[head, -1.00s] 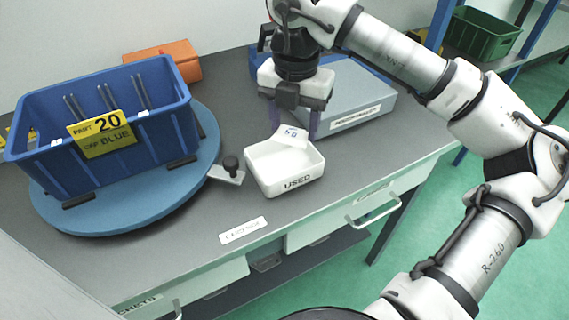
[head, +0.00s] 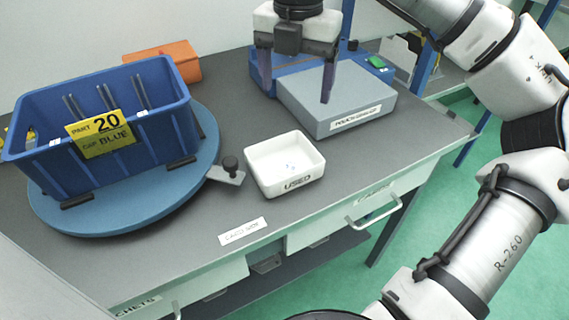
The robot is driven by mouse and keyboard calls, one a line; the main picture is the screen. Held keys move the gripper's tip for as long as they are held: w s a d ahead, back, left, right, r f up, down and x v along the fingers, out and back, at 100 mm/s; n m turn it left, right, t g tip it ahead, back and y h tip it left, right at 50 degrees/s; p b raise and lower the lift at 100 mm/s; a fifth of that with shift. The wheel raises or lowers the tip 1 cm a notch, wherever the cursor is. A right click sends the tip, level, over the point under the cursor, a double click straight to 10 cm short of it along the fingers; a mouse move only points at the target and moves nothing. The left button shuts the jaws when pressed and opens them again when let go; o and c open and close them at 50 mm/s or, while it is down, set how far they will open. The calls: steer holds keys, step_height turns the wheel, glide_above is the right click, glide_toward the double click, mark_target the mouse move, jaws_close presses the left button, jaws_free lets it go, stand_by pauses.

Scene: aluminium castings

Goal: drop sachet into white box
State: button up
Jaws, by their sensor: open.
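The white box (head: 297,184), labelled USED, stands on the grey bench. Faint bluish marks show on its floor, where the white sachet (head: 290,167) appears to lie flat; its outline hardly stands out against the white. My gripper (head: 297,90) is open and empty, its two purple fingers wide apart and pointing down. It is above and behind the box, in front of the grey pouch device in the picture, clear of the box.
A blue bin (head: 150,130) with a yellow sign stands on a blue turntable (head: 120,212) at left. A knobbed latch (head: 228,170) is beside the box. The grey device (head: 345,100) is behind right. An orange box (head: 168,60) is at the back.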

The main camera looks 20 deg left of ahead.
step_height(320, 180, up, 5)
steer(key=shift+r, duration=0.15)
stand_by(0.5)
